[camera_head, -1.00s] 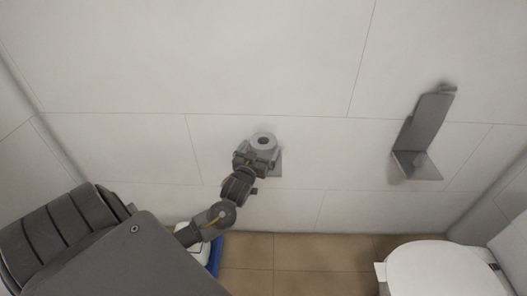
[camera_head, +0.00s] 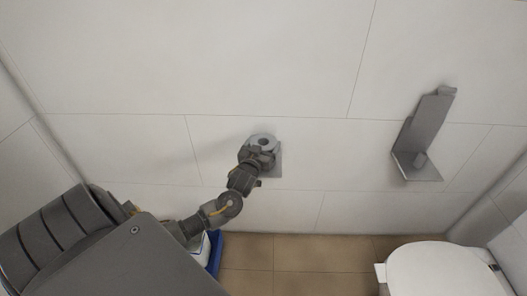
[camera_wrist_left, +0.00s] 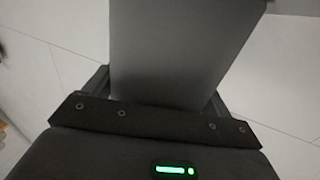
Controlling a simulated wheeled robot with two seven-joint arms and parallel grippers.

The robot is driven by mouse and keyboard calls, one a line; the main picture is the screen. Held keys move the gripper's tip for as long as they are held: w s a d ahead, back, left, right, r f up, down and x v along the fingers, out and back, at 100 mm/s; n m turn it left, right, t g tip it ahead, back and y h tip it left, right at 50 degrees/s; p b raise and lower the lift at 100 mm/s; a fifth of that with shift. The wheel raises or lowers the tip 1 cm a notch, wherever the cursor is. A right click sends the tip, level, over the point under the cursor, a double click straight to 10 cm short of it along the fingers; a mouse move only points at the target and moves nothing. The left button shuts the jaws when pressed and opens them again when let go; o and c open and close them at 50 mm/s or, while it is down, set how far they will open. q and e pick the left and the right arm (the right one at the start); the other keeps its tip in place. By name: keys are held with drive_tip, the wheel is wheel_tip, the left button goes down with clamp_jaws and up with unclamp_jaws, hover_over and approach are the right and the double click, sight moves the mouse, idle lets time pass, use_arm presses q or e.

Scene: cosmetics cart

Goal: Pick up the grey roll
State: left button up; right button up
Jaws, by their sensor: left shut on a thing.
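The grey roll (camera_head: 263,140) is at the wall in the middle of the head view, with its dark round core hole facing up. My left gripper (camera_head: 257,153) is shut on it from the front and below. In the left wrist view the roll (camera_wrist_left: 180,55) is a large smooth grey surface between the two fingers, which show at its left and right sides. The gripper hides the roll's lower part. My right gripper is in neither view.
A grey plate (camera_head: 275,160) shows on the wall behind the gripper. A grey metal holder (camera_head: 425,130) with a small shelf is on the wall at right. A white toilet (camera_head: 430,270) stands at lower right. A blue-edged bin (camera_head: 215,255) is partly hidden beside my arm.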

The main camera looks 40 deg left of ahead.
use_arm(q)
drive_tip(key=shift+r, duration=0.3)
wheel_tip(320, 180, up, 10)
drive_tip(key=shift+f+p, duration=0.25)
drive_tip(key=shift+p, duration=0.1)
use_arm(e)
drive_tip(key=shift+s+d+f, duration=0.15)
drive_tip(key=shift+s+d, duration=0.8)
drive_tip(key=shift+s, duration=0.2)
